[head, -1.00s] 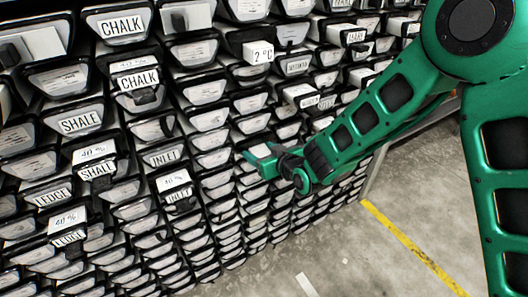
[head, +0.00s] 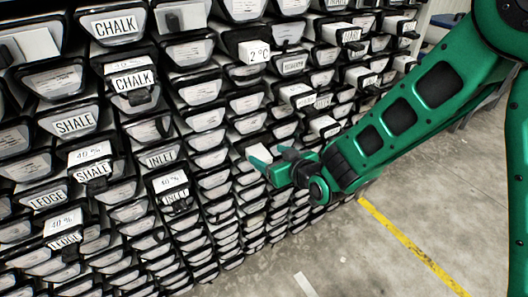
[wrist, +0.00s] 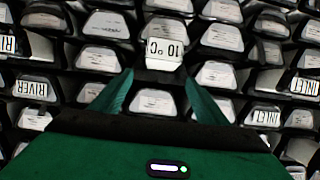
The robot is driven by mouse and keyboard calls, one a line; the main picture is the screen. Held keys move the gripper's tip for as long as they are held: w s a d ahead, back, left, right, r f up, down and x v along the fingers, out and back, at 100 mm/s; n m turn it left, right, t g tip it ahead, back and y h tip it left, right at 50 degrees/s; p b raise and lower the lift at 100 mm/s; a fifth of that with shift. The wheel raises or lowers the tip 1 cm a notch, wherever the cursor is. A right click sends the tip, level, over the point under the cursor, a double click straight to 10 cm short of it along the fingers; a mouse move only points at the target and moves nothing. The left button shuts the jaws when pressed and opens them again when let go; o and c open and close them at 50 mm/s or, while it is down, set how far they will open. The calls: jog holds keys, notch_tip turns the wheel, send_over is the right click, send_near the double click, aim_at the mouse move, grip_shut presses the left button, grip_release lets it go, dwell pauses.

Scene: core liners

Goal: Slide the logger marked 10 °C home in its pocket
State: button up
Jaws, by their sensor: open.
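The white logger marked 10 °C (wrist: 164,44) shows at the top middle of the wrist view, its label upside down. It juts out from the face of the liner stack. My gripper (wrist: 159,80) is open, with one green finger on each side just short of the logger. I see a gap between the fingers and no hold on it. In the head view my gripper (head: 262,160) is close to the stack, near a small white block (head: 258,152) whose marking I cannot read. The logger's pocket is hidden.
Other white loggers jut out of the stack, including one marked 2 °C (head: 258,51) and several marked 40 % (head: 88,155). Black liner ends with labels such as INLET (head: 160,158) fill the wall. Open concrete floor (head: 330,250) with a yellow line (head: 410,243) lies at right.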

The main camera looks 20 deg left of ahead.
jog(key=shift+v, duration=2.2)
jog(key=shift+a, duration=0.1)
